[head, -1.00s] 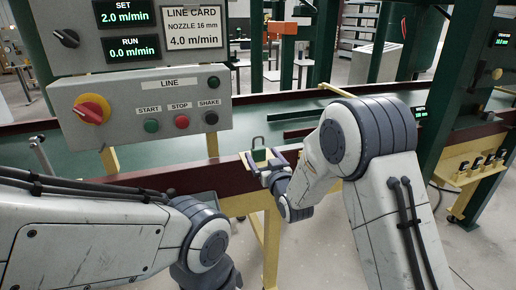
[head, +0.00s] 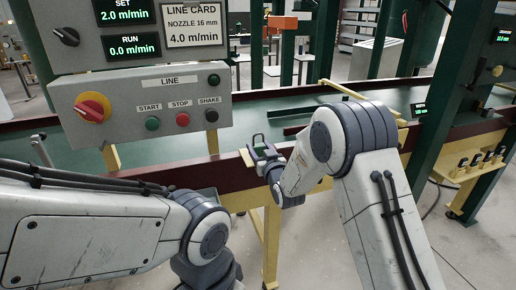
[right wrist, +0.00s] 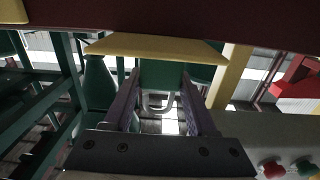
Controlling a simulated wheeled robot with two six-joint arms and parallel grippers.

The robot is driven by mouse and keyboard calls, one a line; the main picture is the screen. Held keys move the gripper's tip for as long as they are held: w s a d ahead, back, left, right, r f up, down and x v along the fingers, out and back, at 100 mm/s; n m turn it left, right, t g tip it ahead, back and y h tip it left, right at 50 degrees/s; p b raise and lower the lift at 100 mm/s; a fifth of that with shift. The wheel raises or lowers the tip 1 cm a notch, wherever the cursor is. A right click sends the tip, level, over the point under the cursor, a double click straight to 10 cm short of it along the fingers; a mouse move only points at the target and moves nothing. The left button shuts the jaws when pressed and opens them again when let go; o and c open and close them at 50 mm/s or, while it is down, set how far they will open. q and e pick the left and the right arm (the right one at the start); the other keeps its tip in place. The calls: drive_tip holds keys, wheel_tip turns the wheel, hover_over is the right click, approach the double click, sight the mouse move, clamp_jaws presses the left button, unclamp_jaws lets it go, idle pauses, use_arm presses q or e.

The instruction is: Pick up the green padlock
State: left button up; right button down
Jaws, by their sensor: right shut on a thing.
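The green padlock (head: 260,150) is at the front rail of the line, its grey shackle upward in the head view. My right gripper (head: 263,154) is shut on it, with a finger on either side. In the right wrist view the green padlock body (right wrist: 160,76) is between the two fingers (right wrist: 160,100), with the pale shackle toward the camera. A yellow ledge (right wrist: 150,46) lies just beyond the body; I cannot tell whether the padlock touches it. My left arm comes in from the left, but its gripper is not in view.
The control panel (head: 140,105) with its red knob and buttons stands at left, close to my arms. The dark red rail (head: 330,168) runs along the front of the green line bed (head: 255,108). A yellow ledge with several small items (head: 475,170) is at right.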

sight(259, 146)
drive_tip(key=shift+r+p, duration=1.3)
drive_tip(key=shift+r, duration=1.25)
